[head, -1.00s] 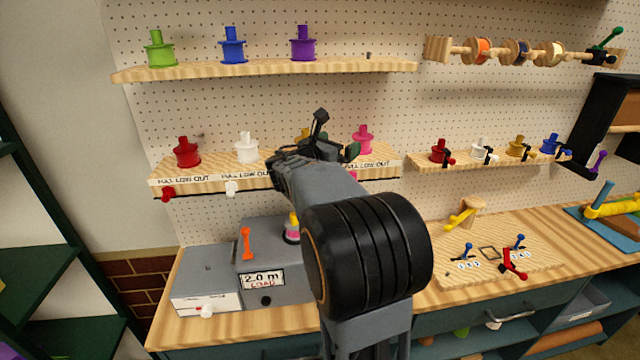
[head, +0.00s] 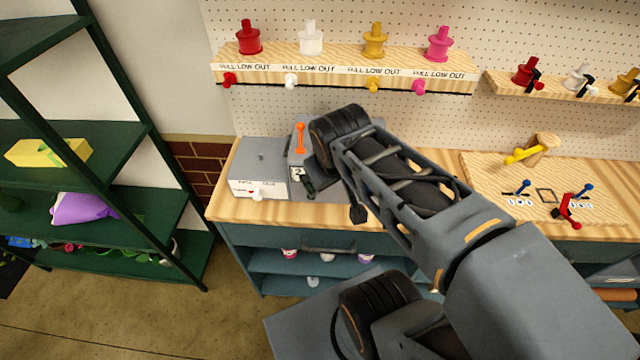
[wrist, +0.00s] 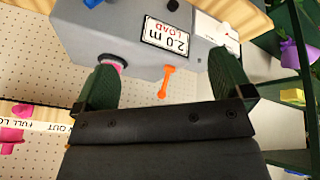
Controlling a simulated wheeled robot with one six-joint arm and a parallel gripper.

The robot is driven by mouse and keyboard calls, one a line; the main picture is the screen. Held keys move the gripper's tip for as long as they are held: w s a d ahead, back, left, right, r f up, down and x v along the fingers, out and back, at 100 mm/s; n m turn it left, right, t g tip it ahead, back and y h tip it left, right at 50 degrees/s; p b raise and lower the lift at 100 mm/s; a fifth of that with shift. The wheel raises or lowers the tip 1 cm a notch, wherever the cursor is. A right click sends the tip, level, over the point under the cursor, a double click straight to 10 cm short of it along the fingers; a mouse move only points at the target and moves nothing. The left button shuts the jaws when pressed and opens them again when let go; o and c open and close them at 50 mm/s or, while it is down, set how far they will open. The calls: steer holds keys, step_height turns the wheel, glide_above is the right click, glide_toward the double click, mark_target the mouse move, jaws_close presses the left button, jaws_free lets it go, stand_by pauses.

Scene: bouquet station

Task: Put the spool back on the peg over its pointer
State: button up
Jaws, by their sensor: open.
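My gripper (wrist: 163,62) is open and empty in the wrist view, its green fingers spread before the grey load box (wrist: 100,25). In the head view it hangs low in front of the same box (head: 305,160). A pink, pale-rimmed round piece (wrist: 110,62), perhaps a spool, shows on the box by the left finger; my arm hides it in the head view. Red (head: 249,38), white (head: 310,38), gold (head: 375,40) and pink (head: 440,44) spools stand on the wall shelf (head: 330,62). I cannot tell which pointer is meant.
An orange lever (head: 300,138) stands on the load box. A smaller grey box (head: 262,160) with a short top pin sits left of it on the bench (head: 225,205). A board with small levers (head: 545,190) lies right. Green shelving (head: 130,150) stands left.

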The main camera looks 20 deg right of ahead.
steer(key=shift+s+a+f+m+y, duration=0.1)
steer(key=shift+s+a+m+y, duration=0.15)
steer(key=shift+a, duration=0.25)
steer(key=shift+s+a+f+m+y, duration=0.15)
steer(key=shift+a+m+y, duration=0.2)
steer(key=shift+a, duration=0.2)
steer(key=shift+s+a+f+m+y, duration=0.1)
steer(key=shift+s+a+m+y, duration=0.15)
steer(key=shift+a, duration=0.25)
